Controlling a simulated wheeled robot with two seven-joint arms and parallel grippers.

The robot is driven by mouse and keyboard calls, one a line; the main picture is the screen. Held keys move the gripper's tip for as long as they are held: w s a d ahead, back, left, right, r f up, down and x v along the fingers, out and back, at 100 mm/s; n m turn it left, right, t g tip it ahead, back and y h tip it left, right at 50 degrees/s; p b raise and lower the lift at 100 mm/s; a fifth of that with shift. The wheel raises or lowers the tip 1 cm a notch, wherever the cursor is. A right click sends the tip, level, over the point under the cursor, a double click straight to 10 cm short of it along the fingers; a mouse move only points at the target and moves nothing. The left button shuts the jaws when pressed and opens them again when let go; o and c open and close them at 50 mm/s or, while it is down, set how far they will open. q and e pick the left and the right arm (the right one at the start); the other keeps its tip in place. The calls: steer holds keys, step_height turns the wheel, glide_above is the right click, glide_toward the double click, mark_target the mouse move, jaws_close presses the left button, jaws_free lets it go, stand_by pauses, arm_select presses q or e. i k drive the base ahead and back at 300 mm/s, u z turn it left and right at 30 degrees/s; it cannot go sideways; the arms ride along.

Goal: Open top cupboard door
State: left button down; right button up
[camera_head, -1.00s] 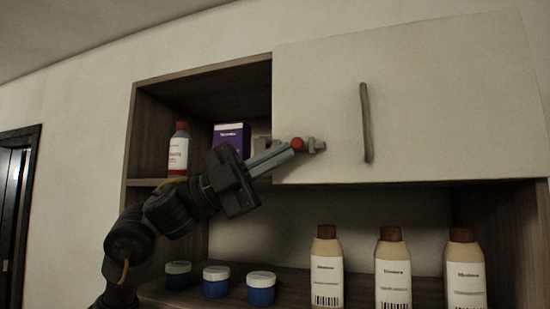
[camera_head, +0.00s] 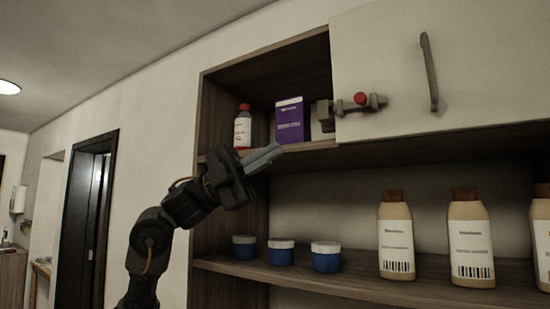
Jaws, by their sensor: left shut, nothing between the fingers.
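The top cupboard door (camera_head: 385,50) is a pale panel at the upper right, and it stands shut. A grey vertical bar handle (camera_head: 429,72) is on it. A metal latch with a red knob (camera_head: 360,99) sits at the door's lower left edge, its bolt across the front of the door. My left gripper (camera_head: 280,150) is shut and empty, below and left of the latch, apart from it and in front of the open shelf. My right gripper is not in view.
A purple box (camera_head: 292,121) and a red-capped bottle (camera_head: 243,127) stand on the open upper shelf. Blue jars (camera_head: 281,253) and several tan bottles (camera_head: 396,237) stand on the lower shelf (camera_head: 350,287). A dark door frame (camera_head: 85,215) is at the left.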

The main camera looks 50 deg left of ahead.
mark_target(441, 66)
steer(key=k, duration=1.5)
